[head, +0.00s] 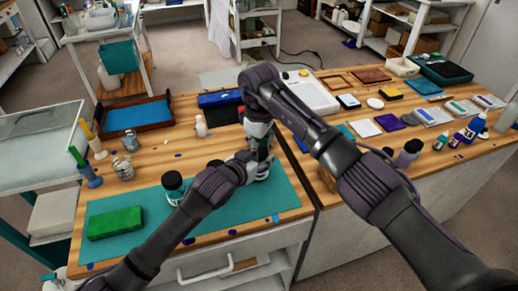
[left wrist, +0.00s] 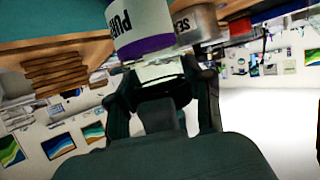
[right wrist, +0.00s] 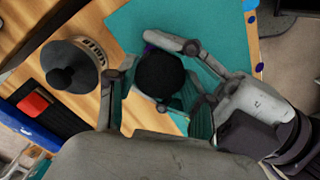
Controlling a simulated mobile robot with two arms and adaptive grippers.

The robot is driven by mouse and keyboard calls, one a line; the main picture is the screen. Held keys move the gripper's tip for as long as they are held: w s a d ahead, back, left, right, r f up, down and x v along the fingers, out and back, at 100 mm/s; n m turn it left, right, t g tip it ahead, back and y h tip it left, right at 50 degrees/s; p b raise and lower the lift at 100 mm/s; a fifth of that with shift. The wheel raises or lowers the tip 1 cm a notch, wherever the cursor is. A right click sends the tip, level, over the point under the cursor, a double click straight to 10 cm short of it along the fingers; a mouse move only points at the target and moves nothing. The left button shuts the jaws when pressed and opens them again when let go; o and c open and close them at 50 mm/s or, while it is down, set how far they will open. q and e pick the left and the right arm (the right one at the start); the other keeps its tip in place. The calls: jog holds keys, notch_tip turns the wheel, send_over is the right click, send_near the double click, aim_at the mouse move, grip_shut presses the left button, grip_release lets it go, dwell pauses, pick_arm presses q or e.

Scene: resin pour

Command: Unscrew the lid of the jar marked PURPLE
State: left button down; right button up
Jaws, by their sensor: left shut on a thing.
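The jar marked PURPLE shows in the left wrist view (left wrist: 140,25) as a white jar with a purple band and part of its lettering. My left gripper (left wrist: 163,85) is shut on it. In the head view both my left gripper (head: 243,166) and my right gripper (head: 262,143) meet over the teal mat (head: 285,195), and they hide most of the jar. In the right wrist view a round black lid (right wrist: 160,75) lies between the fingers of my right gripper (right wrist: 158,92). These fingers stand apart on either side of it, and I see no clear contact.
A second dark-lidded jar (head: 173,186) and a green block (head: 115,222) stand on the mat. A metal tin (left wrist: 195,25) is close behind the held jar. Bottles (head: 475,127) and small pads crowd the right table.

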jog(key=shift+c, duration=0.4)
jog(key=n, duration=0.3)
jog(key=o, duration=1.3)
jog(key=shift+c, duration=0.2)
notch_tip(320, 180, up, 4)
jog(key=shift+d+r, duration=0.1)
jog(key=shift+d, duration=0.05)
jog(key=shift+r, duration=0.2)
jog(key=shift+c, duration=1)
jog(key=shift+r, duration=0.3)
jog(key=shift+c, duration=0.3)
notch_tip(320, 180, up, 2)
jog(key=m, duration=0.2)
jog(key=shift+r+m, duration=0.25)
jog(key=shift+m, duration=0.15)
jog(key=shift+f, duration=3.9)
